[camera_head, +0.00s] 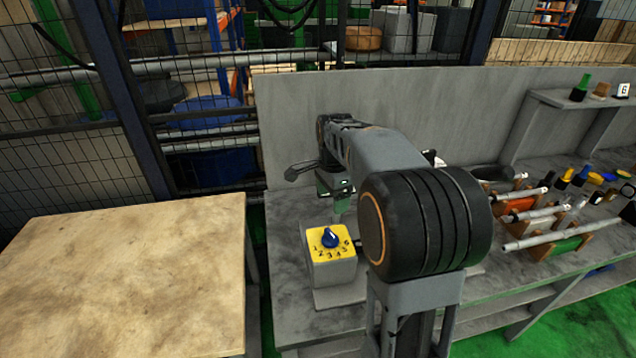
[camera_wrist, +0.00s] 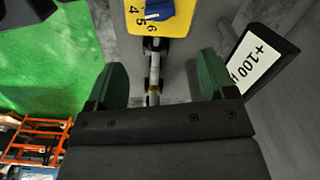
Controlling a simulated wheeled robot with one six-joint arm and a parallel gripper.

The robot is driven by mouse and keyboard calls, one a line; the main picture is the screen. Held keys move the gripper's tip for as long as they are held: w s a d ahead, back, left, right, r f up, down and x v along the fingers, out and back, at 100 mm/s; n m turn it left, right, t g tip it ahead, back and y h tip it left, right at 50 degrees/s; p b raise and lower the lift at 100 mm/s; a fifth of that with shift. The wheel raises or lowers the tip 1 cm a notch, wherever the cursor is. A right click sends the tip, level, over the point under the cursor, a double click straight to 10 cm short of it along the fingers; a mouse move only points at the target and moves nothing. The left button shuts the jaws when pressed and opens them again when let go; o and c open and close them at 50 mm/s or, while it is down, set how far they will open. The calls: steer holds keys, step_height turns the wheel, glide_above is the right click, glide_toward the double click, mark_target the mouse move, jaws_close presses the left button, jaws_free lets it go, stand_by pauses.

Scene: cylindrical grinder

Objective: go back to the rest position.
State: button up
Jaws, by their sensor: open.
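My gripper (camera_head: 336,188) hangs over the grey bench, just behind the dial box in the head view. In the wrist view my gripper (camera_wrist: 162,78) shows two green fingers spread apart, with nothing clamped between them. A thin metallic rod-like part shows in the gap, apart from both fingers. The dial box (camera_head: 332,268) has a yellow numbered face and a blue knob (camera_head: 330,237). In the wrist view the yellow face (camera_wrist: 138,22) lies beyond the fingertips. My arm hides part of the bench behind it.
Racks with several rods (camera_head: 545,225) fill the bench's right side. A grey back panel (camera_head: 290,120) rises behind my gripper. A bare wooden table (camera_head: 120,275) stands left.

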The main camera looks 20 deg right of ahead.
steer(key=s+a+n+t, duration=0.2)
steer(key=s+a+n, duration=0.2)
steer(key=s+n, duration=0.4)
steer(key=s+a+f+n+t, duration=0.1)
steer(key=s+a+n+t, duration=0.1)
steer(key=s+a+n, duration=0.3)
steer(key=s+n, duration=0.3)
steer(key=n, duration=0.1)
steer(key=shift+a, duration=0.25)
